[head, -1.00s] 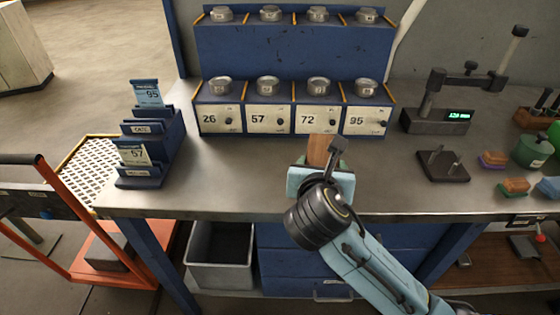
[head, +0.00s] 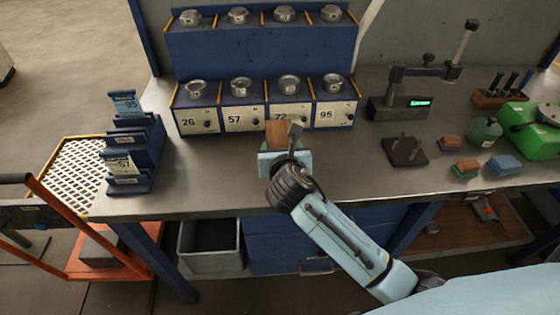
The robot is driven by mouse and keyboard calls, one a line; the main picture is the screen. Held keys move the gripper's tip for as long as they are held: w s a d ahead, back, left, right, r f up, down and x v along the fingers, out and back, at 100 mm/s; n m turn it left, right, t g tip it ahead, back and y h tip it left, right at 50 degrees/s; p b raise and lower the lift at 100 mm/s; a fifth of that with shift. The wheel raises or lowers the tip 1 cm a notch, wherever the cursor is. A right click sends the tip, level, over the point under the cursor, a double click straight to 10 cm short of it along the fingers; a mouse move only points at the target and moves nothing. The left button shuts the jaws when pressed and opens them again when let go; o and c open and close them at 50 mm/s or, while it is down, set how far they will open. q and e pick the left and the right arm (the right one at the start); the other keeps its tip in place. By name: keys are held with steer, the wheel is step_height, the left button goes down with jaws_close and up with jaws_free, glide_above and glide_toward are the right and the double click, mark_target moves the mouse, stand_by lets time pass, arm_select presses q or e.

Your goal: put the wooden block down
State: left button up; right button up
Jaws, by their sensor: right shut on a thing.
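The wooden block (head: 276,133) is a small brown piece held at the front of the drawer rack, in front of the drawer marked 72. My right gripper (head: 281,143) is shut on it, and its arm reaches in from the lower right. The block covers part of the 72 label. The gripper hides the block's lower part, so I cannot tell whether it touches the bench. My left gripper is out of view.
The blue rack (head: 262,58) holds metal cups above numbered drawers. A blue card stand (head: 140,150) is left on the steel bench (head: 205,180). A gauge stand (head: 398,108), a dark fixture (head: 405,152) and small coloured blocks (head: 503,164) stand right. The bench between card stand and gripper is bare.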

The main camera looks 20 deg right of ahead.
steer(key=shift+f+b, duration=0.5)
steer(key=shift+f, duration=1.35)
steer(key=shift+f, duration=0.1)
steer(key=o, duration=1.2)
steer(key=shift+f, duration=0.1)
